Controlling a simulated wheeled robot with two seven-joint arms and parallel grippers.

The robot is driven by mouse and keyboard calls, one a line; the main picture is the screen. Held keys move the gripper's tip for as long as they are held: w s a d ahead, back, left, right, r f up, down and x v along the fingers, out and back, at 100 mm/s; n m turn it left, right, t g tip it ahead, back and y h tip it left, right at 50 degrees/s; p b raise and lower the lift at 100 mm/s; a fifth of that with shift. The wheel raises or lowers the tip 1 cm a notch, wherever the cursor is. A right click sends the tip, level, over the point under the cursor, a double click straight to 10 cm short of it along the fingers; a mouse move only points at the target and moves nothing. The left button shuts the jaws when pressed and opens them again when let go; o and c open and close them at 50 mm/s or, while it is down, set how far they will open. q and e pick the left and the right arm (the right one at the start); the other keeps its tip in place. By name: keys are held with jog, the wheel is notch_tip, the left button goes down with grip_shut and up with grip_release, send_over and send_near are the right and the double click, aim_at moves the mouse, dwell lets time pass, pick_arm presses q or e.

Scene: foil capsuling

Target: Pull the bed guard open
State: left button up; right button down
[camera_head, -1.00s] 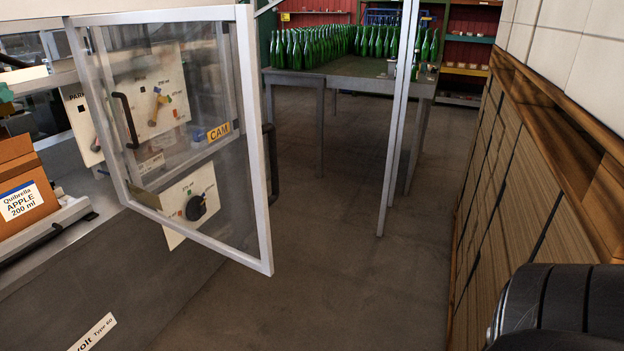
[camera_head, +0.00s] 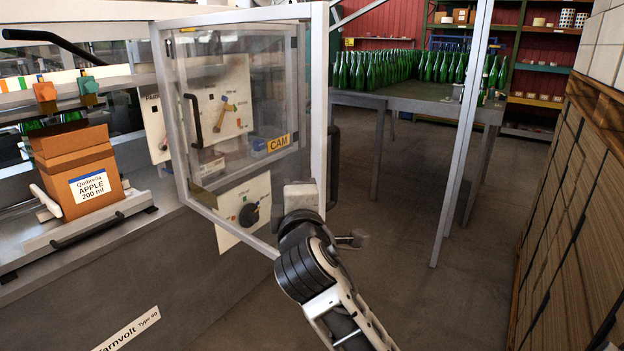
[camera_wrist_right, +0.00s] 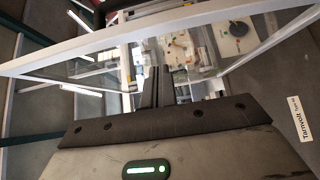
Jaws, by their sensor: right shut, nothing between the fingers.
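The guard is a clear panel in a pale metal frame (camera_head: 320,110), hinged on the machine at left and standing swung out over the floor. A black upright handle (camera_head: 333,165) is at its outer edge. My right arm reaches up from the bottom of the head view, and its hand (camera_head: 300,197) is at the guard's lower outer corner, covering part of the frame. In the right wrist view my right gripper's fingers (camera_wrist_right: 156,85) are together and empty, close to the guard's frame (camera_wrist_right: 130,38). I cannot tell whether they touch it. My left gripper is not in view.
An orange-brown carton (camera_head: 85,175) stands on the machine at left. A table (camera_head: 420,103) with green bottles, a metal post (camera_head: 463,140) and stacked boards (camera_head: 570,190) are right; floor between is clear.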

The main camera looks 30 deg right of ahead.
aim_at(311, 174)
jog(key=w+d, duration=0.2)
jog(key=d, duration=0.1)
jog(key=shift+w+d+p, duration=0.25)
jog(key=shift+p, duration=0.1)
jog(key=shift+w+d, duration=0.1)
jog(key=shift+d, duration=0.45)
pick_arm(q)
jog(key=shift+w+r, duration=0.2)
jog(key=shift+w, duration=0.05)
pick_arm(e)
jog(key=shift+d, duration=0.1)
jog(key=shift+w, duration=0.1)
